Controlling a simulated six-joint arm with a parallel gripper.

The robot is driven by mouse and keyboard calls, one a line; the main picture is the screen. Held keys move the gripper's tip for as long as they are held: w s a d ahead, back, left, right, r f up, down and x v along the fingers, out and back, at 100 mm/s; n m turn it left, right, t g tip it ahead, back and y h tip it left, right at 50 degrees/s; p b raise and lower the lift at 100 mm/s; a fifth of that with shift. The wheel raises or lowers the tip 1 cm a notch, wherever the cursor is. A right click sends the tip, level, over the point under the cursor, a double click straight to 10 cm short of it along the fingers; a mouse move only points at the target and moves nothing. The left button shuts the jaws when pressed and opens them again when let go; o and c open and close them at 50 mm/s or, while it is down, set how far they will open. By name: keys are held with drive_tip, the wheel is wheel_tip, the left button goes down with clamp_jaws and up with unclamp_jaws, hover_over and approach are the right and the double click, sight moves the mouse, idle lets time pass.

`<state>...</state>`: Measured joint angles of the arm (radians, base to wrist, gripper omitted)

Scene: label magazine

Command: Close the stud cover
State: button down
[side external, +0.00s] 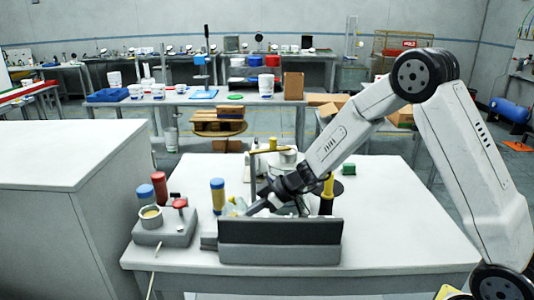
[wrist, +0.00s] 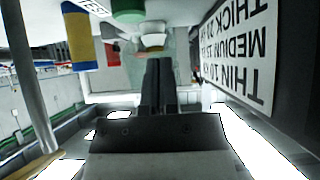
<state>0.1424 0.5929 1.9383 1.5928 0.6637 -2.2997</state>
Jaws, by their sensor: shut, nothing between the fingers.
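A pale, greenish, see-through panel (wrist: 178,55) lies beyond my fingertips in the wrist view; it may be the stud cover, but I cannot tell its hinge or how far it is open. A pale greenish patch (side external: 232,208) shows at the same area in the side view, by the left end of the long grey holder (side external: 280,254). My gripper (wrist: 160,62) is shut and empty, its two dark fingers together, pointing at the panel. In the side view my gripper (side external: 252,210) is low behind the holder. Whether it touches the panel is unclear.
A dark board with a printed thickness label (wrist: 235,50) rises close on the right in the wrist view. A yellow and blue cylinder (wrist: 78,38) stands left, also in the side view (side external: 217,196). A grey block with a cup and red knob (side external: 165,226) stands at the table's left.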

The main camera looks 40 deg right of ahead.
sight(225, 210)
drive_tip(key=shift+w+a+r, duration=0.3)
drive_tip(key=shift+w+a, duration=0.15)
drive_tip(key=shift+a, duration=0.1)
drive_tip(key=shift+d, duration=0.1)
drive_tip(key=shift+s+d+r, duration=0.2)
drive_tip(key=shift+s+d, duration=0.25)
drive_tip(key=shift+s, duration=0.05)
drive_tip(key=r, duration=0.1)
drive_tip(key=w+a+r, duration=0.1)
drive_tip(key=r, duration=0.2)
drive_tip(key=shift+w+a+r, duration=0.3)
drive_tip(key=shift+w+a, duration=0.05)
drive_tip(key=shift+a, duration=0.05)
drive_tip(key=w+a+r, duration=0.2)
drive_tip(key=w+a, duration=0.1)
drive_tip(key=shift+w+a+r, duration=0.1)
drive_tip(key=shift+w+a, duration=0.05)
drive_tip(key=shift+w, duration=0.05)
drive_tip(key=shift+w+a, duration=0.1)
drive_tip(key=shift+w+a+g+h, duration=0.4)
drive_tip(key=shift+w+g+h, duration=0.05)
drive_tip(key=shift+g+h, duration=0.25)
